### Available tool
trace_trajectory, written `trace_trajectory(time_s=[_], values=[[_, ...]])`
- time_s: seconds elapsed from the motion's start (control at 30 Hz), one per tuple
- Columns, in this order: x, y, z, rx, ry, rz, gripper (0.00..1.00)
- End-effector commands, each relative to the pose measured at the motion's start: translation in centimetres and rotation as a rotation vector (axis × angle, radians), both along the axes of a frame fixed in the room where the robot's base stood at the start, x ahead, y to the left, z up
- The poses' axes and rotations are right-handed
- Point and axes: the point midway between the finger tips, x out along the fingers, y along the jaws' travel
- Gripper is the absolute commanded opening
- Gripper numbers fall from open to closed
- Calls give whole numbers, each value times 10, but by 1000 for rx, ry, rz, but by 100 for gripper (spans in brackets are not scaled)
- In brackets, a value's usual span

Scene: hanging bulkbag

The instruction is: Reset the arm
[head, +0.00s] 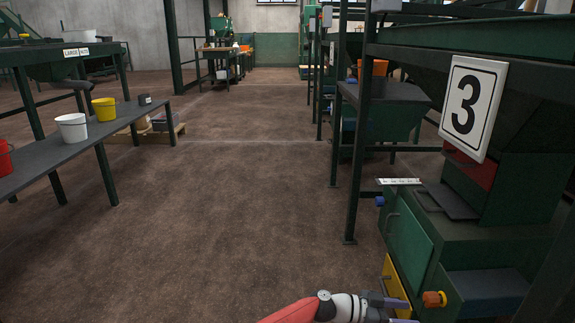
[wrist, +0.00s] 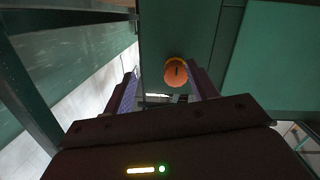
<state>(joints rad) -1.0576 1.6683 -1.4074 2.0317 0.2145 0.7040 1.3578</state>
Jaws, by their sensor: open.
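My gripper (head: 392,311) shows at the bottom edge of the head view, at the end of my red and white arm. It is close to the lower front of the green machine (head: 480,239), beside an orange knob (head: 434,299). In the wrist view my gripper (wrist: 163,88) has its two fingers spread apart. The orange knob (wrist: 176,74) shows between and beyond the fingertips, on a green panel (wrist: 165,30). Nothing is held between the fingers. Whether a finger touches the machine I cannot tell.
A sign with a 3 (head: 473,106) hangs on the frame at right. A dark post (head: 352,215) stands left of the machine. At left a bench (head: 45,169) bears a white bucket (head: 72,127) and a yellow bucket (head: 104,109). The middle floor (head: 230,215) is clear.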

Motion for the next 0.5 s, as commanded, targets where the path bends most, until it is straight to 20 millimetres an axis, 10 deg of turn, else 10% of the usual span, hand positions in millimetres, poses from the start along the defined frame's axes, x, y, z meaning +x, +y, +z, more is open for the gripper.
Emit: trace_trajectory(time_s=[0.5], values=[[-82,11,-70,716,308,-175,58]])
